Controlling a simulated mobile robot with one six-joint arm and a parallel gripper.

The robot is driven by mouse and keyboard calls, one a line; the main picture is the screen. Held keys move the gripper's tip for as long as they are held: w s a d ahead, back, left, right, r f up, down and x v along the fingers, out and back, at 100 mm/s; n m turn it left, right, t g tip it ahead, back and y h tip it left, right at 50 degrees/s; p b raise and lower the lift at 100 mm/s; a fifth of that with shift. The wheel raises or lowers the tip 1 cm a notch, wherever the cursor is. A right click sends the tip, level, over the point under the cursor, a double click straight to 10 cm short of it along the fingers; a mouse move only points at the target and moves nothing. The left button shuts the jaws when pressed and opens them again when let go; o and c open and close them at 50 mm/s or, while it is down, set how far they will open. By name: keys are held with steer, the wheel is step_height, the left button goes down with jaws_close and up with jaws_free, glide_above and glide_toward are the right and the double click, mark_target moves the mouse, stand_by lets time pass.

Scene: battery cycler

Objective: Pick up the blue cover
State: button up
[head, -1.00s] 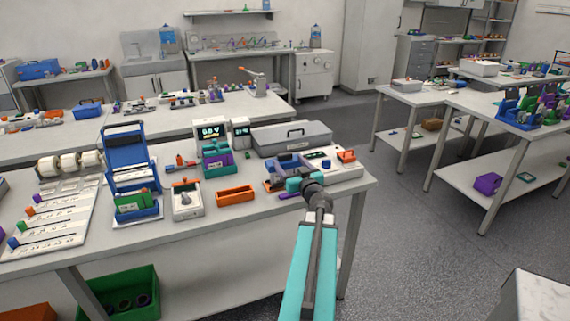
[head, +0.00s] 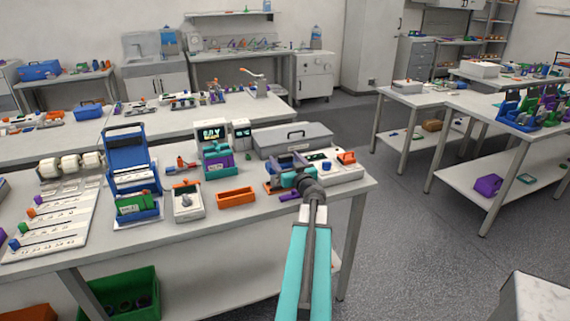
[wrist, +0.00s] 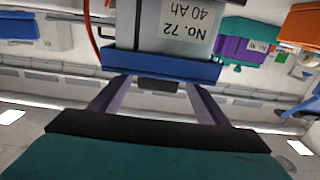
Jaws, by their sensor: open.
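A blue cover (wrist: 160,66) runs as a wide bar along the edge of a grey cell marked "No. 72, 40 Ah" (wrist: 185,25) in the wrist view, where the writing appears upside down. My gripper (wrist: 158,88) is open and empty. Its two fingers point at the blue cover, one toward each side, and their tips are close to its near edge; I cannot tell whether they touch it. A small dark block shows between the fingers. In the head view my gripper (head: 284,182) is low at the right part of the bench, and it hides most of the cell and cover.
A white device (head: 335,172) stands right of my gripper, and a grey case (head: 290,140) lies behind it. An orange tray (head: 237,197) and a teal and purple unit (head: 217,162) are to the left. An orange cable (wrist: 92,35) passes beside the cell.

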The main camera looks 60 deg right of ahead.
steer(key=x, duration=0.5)
steer(key=shift+d+p, duration=0.15)
steer(key=shift+p, duration=0.25)
stand_by(0.3)
steer(key=c, duration=1.2)
